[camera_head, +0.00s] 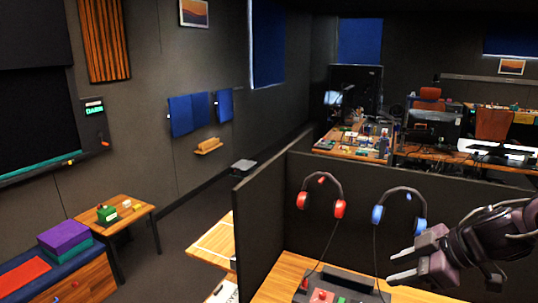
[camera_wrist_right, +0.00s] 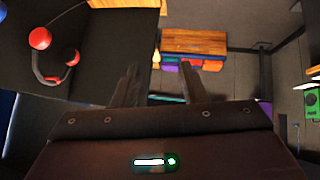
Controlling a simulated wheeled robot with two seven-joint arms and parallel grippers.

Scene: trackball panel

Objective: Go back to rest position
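My right gripper (camera_head: 402,267) is at the lower right of the head view, in front of the dark partition and right of the panel. Its two fingers are apart, with nothing between them. The right wrist view also shows the open fingers (camera_wrist_right: 160,85) with a gap between them. The dark control panel (camera_head: 350,283) with a red and a green part sits on the wooden desk at the bottom edge, partly cut off. No trackball can be made out clearly. My left gripper is not in view.
A red headset (camera_head: 340,208) and a blue headset (camera_head: 377,214) hang on the partition (camera_head: 270,210) close to my right gripper. Their cables hang down to the desk (camera_head: 275,291). A small wooden table (camera_head: 130,216) stands at the left.

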